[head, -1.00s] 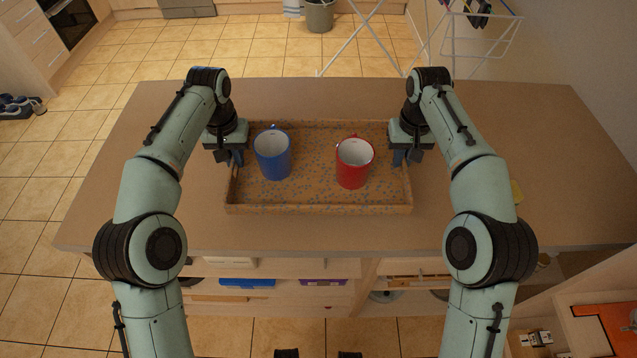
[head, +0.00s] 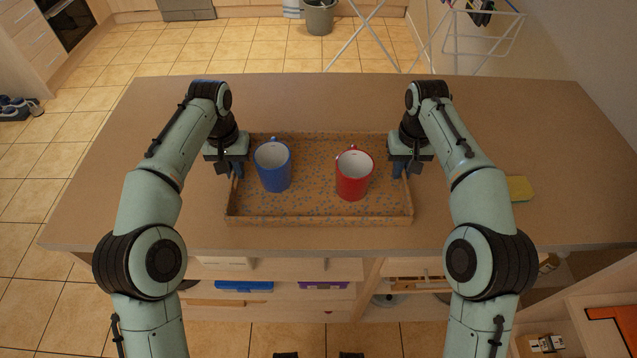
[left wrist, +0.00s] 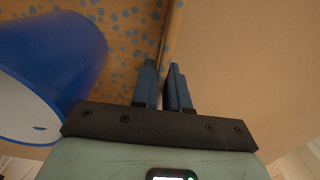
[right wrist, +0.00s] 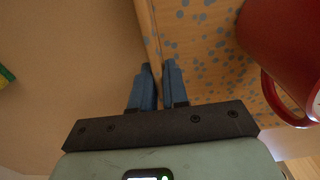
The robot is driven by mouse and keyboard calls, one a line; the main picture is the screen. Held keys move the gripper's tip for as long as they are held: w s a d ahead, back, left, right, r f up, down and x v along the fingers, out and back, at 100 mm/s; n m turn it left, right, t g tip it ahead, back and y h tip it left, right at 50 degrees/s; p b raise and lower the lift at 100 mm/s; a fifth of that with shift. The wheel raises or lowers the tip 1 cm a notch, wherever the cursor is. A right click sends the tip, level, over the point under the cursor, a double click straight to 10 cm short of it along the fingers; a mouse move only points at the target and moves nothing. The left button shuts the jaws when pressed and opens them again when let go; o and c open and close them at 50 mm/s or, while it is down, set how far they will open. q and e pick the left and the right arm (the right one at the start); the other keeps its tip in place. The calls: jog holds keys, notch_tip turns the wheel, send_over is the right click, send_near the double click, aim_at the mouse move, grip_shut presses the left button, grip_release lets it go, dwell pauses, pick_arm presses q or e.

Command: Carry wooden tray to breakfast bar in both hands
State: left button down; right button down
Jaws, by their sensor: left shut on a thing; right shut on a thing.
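The wooden tray (head: 318,219), tan with blue-grey speckles, is over the brown counter top (head: 130,190) in the head view. I cannot tell whether it touches the counter. A blue mug (head: 275,172) stands upright on its left half and a red mug (head: 353,179) on its right half. My left gripper (left wrist: 166,82) is shut on the tray's left wall, and the blue mug (left wrist: 50,75) is close beside it in the left wrist view. My right gripper (right wrist: 158,82) is shut on the tray's right wall, with the red mug (right wrist: 285,50) close by in the right wrist view.
A yellow sponge (head: 520,189) lies on the counter right of the tray. Drawers and shelves (head: 270,285) are below the near edge. A drying rack (head: 460,35) and grey bucket (head: 320,17) stand beyond. Counter space left of the tray is clear.

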pick_arm(q)
jog(key=c, duration=1.1)
grip_release()
pick_arm(e)
jog(key=c, duration=1.1)
grip_release()
pick_arm(q)
jog(key=shift+s+r, duration=0.1)
jog(key=shift+r, duration=3.6)
pick_arm(e)
notch_tip(320, 180, up, 7)
jog(key=shift+f, duration=0.2)
jog(key=shift+s+r, duration=0.15)
jog(key=shift+r, duration=0.2)
